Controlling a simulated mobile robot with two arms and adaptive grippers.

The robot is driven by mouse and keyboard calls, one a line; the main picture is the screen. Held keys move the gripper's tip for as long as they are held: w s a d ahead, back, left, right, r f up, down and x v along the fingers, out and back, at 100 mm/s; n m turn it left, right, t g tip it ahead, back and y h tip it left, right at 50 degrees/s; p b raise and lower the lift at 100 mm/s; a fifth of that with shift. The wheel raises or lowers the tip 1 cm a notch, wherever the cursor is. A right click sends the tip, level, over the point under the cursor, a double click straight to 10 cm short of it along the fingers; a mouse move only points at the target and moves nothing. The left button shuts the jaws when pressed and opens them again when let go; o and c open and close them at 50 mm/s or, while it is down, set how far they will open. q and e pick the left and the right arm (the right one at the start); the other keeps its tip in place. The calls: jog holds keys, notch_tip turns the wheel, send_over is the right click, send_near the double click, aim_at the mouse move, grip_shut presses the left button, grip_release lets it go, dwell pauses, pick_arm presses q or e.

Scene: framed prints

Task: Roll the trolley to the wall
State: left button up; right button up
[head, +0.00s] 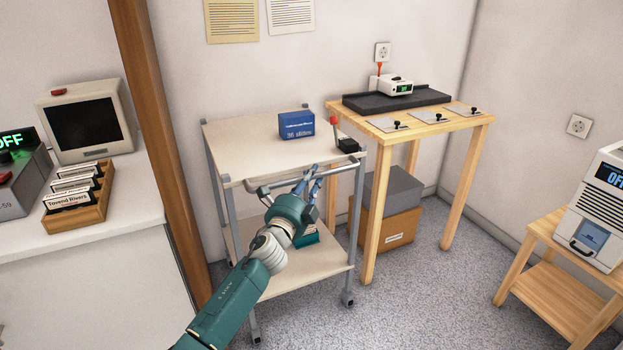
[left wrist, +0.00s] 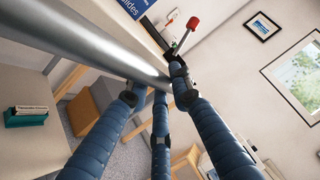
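The trolley (head: 255,140) has beige shelves and grey metal posts on castors. It stands between the wooden post and the wooden table, near the back wall (head: 175,50). Its metal handle bar (head: 341,168) faces me and crosses the left wrist view (left wrist: 110,50). My left gripper (head: 312,180) is at this bar, its blue fingers straight and spread apart. In the left wrist view the bar runs across near the fingertips (left wrist: 157,88); firm contact is not clear. A red-handled lever (head: 335,130) on a black base is at the trolley's right corner. My right gripper is out of view.
A blue box (head: 296,124) is on the trolley's top; a teal item (head: 306,239) is on its lower shelf. The wooden table (head: 477,121) stands close on the right, with boxes (head: 393,222) beneath. A white counter (head: 100,235) is left. Grey floor (head: 420,290) is clear at the front right.

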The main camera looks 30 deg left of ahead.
pick_arm(q)
jog(key=shift+o, duration=0.9)
jog(key=shift+w+a+r, duration=0.1)
jog(key=shift+a+r, duration=0.05)
jog(key=shift+a, duration=0.15)
jog(key=shift+d, duration=0.1)
jog(key=s+d+f, duration=0.1)
jog(key=s, duration=1)
jog(key=shift+s+f, duration=0.4)
jog(key=shift+d, duration=0.1)
